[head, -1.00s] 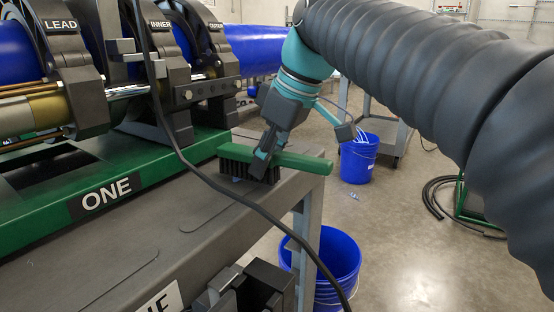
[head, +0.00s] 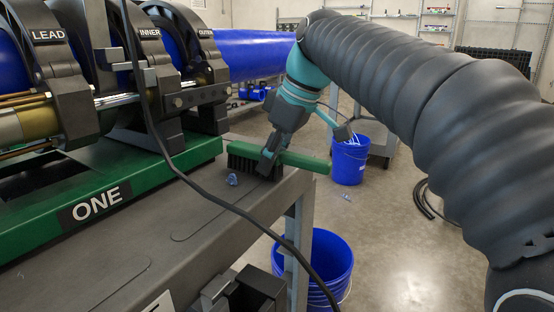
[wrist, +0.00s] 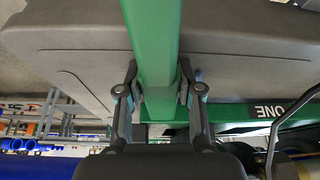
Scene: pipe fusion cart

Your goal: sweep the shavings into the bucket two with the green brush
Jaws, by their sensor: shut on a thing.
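My gripper (head: 268,160) is shut on the green brush (head: 308,162) at the far right corner of the grey cart top. The brush handle sticks out past the cart edge; its dark bristles (head: 242,157) are at the left, near the green rail. In the wrist view the green handle (wrist: 152,40) runs between the fingers. A small blue curl of shavings (head: 232,180) lies on the cart top just in front of the bristles, apart from them. A blue bucket (head: 325,262) stands on the floor below the cart's right edge. I see no number on it.
A second blue bucket (head: 349,162) with pale strips in it stands farther back by a grey cart. A black cable (head: 215,200) crosses in front of the cart top. The fusion machine (head: 150,90) fills the left. A small blue bit (head: 346,197) lies on the floor.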

